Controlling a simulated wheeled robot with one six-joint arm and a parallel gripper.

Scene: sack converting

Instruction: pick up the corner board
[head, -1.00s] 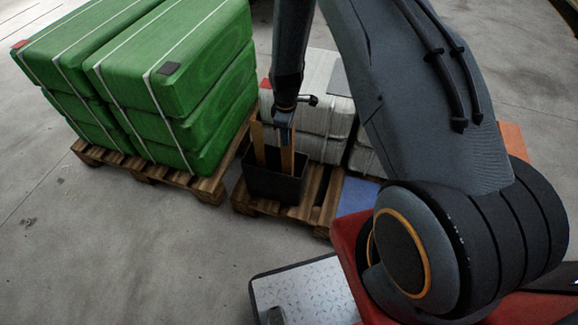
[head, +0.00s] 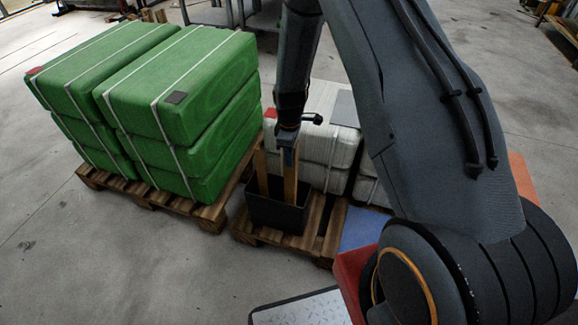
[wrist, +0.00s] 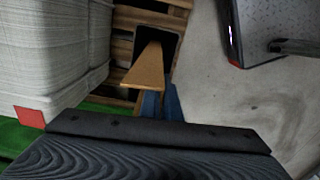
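Two tan corner boards stand upright in a black bin (head: 277,214) in the head view, a left one (head: 261,172) and a right one (head: 290,180). My gripper (head: 288,150) points down at the top of the right board. In the wrist view this board (wrist: 146,68) rises from the dark bin toward the camera, its near end at the blue-grey fingers (wrist: 162,104) of my gripper. The fingers are close together and overlap the board's end in view. Whether they are closed on it is hidden.
The bin stands on a wooden pallet (head: 320,232) beside strapped white sack bundles (head: 322,130). A pallet of strapped green stacks (head: 170,110) stands at left. A blue sheet (head: 362,228) lies at right. Concrete floor at front left is clear.

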